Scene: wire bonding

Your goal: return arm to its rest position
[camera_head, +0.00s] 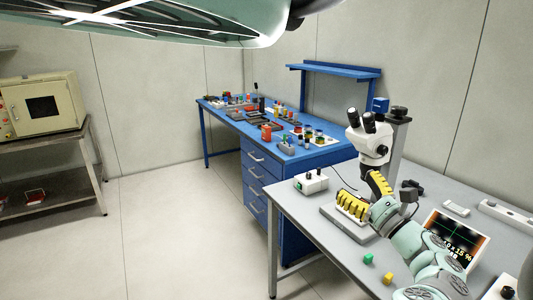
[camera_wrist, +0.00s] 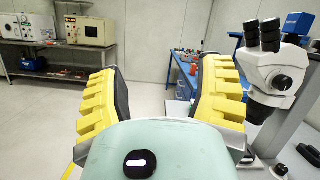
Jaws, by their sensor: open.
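My gripper (camera_head: 364,194) shows in the head view at the lower right, in front of the microscope, with yellow ribbed fingers. In the wrist view its two yellow and black fingers (camera_wrist: 160,95) stand wide apart with nothing between them. It is open and empty. My mint-green arm is bent above the grey table (camera_head: 297,217). The white stereo microscope (camera_head: 371,148) on its grey post stands just behind the gripper. In the wrist view the microscope (camera_wrist: 272,68) is right of the right finger. I cannot tell how much space lies between gripper and microscope.
A white box (camera_head: 311,183) and a screen (camera_head: 455,243) are on the grey table. A blue workbench (camera_head: 225,111) with small parts stands behind. The floor at left is clear.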

